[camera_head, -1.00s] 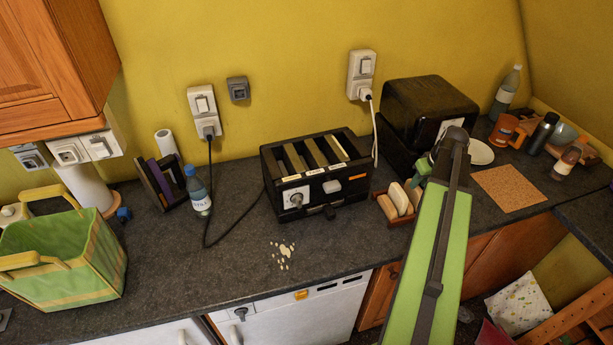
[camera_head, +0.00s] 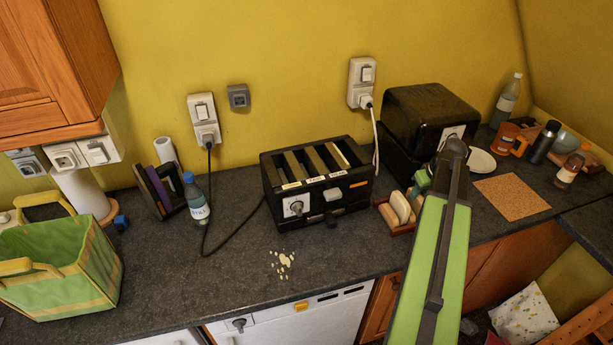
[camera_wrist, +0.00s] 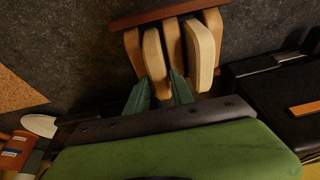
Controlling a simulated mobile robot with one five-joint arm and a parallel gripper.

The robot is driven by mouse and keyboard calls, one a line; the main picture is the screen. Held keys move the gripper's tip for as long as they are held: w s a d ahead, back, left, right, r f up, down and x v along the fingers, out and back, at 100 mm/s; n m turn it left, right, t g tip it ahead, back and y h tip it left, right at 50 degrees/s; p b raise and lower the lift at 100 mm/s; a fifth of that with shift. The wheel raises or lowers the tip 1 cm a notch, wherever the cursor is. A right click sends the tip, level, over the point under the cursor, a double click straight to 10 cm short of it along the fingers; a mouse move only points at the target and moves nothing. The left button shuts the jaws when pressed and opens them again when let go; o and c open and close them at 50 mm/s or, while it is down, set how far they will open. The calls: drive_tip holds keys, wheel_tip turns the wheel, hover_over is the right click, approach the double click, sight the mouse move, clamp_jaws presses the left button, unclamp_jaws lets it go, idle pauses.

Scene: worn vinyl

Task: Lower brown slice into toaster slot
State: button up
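The black toaster (camera_head: 330,207) stands on the counter, with several long slots open at the top. Several bread slices stand in a red-brown rack (camera_wrist: 165,14) beside it; the rack (camera_head: 390,217) also shows in the head view. They range from pale cream to tan; a tan slice (camera_wrist: 154,58) stands between the green fingertips of my gripper (camera_wrist: 160,85). The fingers lie on either side of it, but I cannot tell whether they press on it. In the head view my arm hides most of the gripper (camera_head: 421,184).
A black box-shaped appliance (camera_head: 430,115) stands behind the rack. A cord runs from the toaster to a wall socket (camera_head: 204,120). Crumbs (camera_head: 283,262) lie in front of the toaster. A bottle (camera_head: 196,199) and green bag (camera_head: 62,262) stand left; a cork mat (camera_head: 510,197) lies right.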

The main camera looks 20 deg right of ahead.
clamp_jaws()
drive_tip(key=shift+r+p, duration=0.7)
drive_tip(key=shift+p, duration=0.05)
drive_tip(key=shift+r+p, duration=3.65)
drive_tip(key=shift+r, duration=0.05)
drive_tip(key=shift+f, duration=0.1)
